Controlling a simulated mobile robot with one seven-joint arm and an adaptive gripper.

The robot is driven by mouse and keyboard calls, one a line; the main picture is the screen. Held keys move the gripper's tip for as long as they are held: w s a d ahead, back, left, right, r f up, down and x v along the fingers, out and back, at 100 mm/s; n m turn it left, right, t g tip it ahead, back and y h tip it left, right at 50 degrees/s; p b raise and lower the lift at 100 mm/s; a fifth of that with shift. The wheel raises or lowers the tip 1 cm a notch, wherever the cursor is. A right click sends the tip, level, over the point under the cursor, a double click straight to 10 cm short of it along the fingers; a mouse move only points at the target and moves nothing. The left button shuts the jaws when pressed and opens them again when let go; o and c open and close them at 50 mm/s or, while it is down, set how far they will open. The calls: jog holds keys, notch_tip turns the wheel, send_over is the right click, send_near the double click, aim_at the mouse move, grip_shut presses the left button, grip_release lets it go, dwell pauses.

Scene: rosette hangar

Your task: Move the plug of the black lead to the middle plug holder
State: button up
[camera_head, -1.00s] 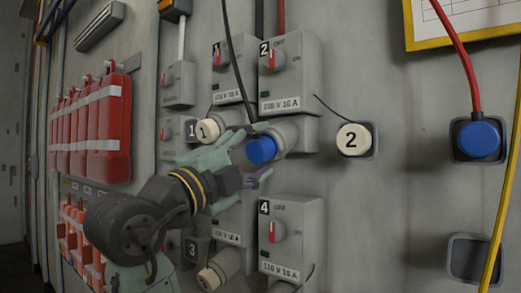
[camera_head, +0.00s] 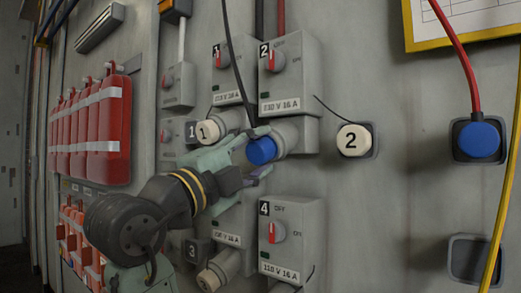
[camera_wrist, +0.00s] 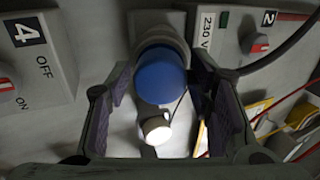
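The blue plug (camera_head: 261,151) of the black lead (camera_head: 237,65) sits in the grey socket (camera_head: 293,137) below the switch box marked 2. My gripper (camera_head: 258,153) is open, with one finger above and one below the plug. In the wrist view, the blue plug (camera_wrist: 160,76) lies between the spread fingers of my gripper (camera_wrist: 165,95), with narrow gaps at its sides. An empty plug holder (camera_head: 475,260) is at the lower right of the wall. Another holder above it carries the red lead's blue plug (camera_head: 478,138). I cannot tell which holder is the middle one.
A cream cap marked 2 (camera_head: 354,140) sits in a holder right of the socket. Switch box 4 (camera_head: 290,240) stands out just below. A yellow cable (camera_head: 507,170) runs down the right edge.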

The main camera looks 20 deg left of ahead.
aim_at(255, 155)
grip_shut()
dwell(0.4)
jog(key=shift+b+v, duration=1.3)
jog(key=shift+v, duration=1.7)
jog(key=shift+s+f, duration=0.1)
jog(key=shift+f, duration=0.05)
